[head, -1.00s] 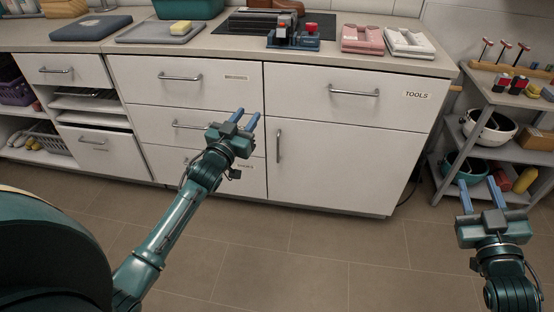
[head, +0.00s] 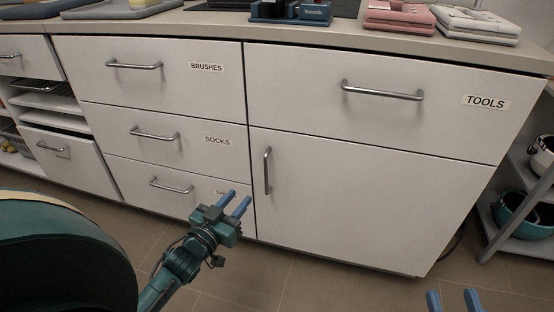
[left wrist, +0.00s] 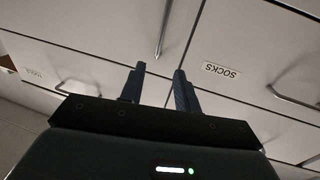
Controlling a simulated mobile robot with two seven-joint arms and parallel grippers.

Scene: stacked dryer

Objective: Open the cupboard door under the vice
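The cupboard door (head: 350,205) is a white panel under the drawer labelled TOOLS. It is closed, with an upright metal handle (head: 267,170) near its left edge. The blue vice (head: 290,12) is on the counter above, cut off by the top edge. My left gripper (head: 241,197) is open and empty, below and left of the handle in the head view. In the left wrist view the handle (left wrist: 163,30) lies beyond the open fingers (left wrist: 159,70), apart from them. My right gripper (head: 453,296) is open and empty at the bottom right, with only its fingers showing.
The TOOLS drawer (head: 320,105) is closed above the door. Closed drawers labelled BRUSHES (head: 160,75) and SOCKS (head: 170,140) are to the left. A grey shelf rack (head: 515,185) with bowls stands at right. Bare tiled floor (head: 320,285) lies in front.

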